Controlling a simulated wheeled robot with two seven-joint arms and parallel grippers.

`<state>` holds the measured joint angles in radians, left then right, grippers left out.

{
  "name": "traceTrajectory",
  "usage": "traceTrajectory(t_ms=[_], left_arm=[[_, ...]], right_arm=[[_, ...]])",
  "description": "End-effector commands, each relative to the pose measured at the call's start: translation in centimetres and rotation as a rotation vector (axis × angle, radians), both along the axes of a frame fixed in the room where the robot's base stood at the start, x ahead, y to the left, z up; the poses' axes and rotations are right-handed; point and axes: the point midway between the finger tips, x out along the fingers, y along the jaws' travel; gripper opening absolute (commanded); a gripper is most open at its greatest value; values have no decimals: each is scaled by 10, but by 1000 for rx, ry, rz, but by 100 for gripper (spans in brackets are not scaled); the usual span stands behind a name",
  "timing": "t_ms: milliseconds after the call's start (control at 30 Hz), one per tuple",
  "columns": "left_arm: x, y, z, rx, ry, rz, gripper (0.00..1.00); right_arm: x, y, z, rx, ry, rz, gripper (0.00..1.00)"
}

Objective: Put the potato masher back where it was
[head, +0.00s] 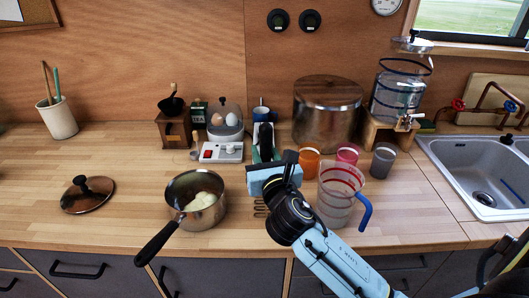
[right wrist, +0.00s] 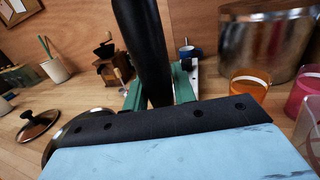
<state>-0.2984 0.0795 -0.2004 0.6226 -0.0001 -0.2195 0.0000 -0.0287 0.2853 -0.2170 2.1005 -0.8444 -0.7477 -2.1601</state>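The potato masher shows as a black handle (right wrist: 145,50) standing up in the right wrist view. Its wavy wire head (head: 260,207) shows below my right gripper (head: 275,178) in the head view, over the counter between the saucepan and the glass pitcher. My left gripper is out of view.
A saucepan (head: 183,220) with pale food is left of the gripper, its lid (head: 87,194) farther left. The pitcher (head: 335,210) and an orange cup (head: 306,163) are close on the right. An egg cooker (head: 222,151) and large pot (head: 327,115) stand behind.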

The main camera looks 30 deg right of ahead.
Motion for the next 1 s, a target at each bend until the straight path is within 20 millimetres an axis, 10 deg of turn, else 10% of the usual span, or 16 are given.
traceTrajectory(t_ms=[467, 1000], left_arm=[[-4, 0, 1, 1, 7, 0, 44], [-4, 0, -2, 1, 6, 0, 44]], right_arm=[[0, 0, 5, 0, 0, 0, 43], [-94, 30, -2, 2, 4, 1, 43]])
